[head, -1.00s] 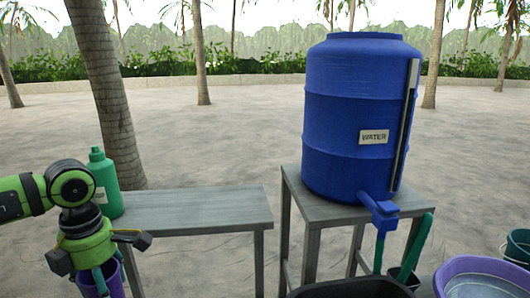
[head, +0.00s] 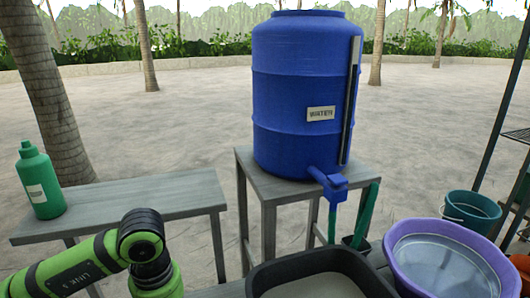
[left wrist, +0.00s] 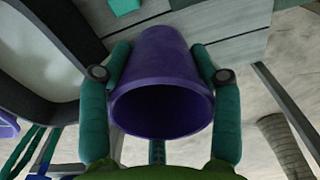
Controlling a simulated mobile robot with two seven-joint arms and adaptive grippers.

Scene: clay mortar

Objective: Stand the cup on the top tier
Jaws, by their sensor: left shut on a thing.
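The purple cup (left wrist: 162,68) is between the fingers of my left gripper (left wrist: 160,55) in the left wrist view. The teal fingers press on its two sides, and its dark open mouth faces the camera. In the head view only my green and black left arm shows at the lower left. The gripper and the cup are below that picture's edge. A dark metal frame (head: 502,105) stands at the right edge of the head view. My right gripper is not in view.
A blue water barrel (head: 300,95) stands on a grey stand (head: 262,188). A green bottle (head: 41,182) is on a grey bench (head: 140,198). A black tray (head: 262,272), a purple basin (head: 400,250) and a teal bucket (head: 470,213) are at the lower right.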

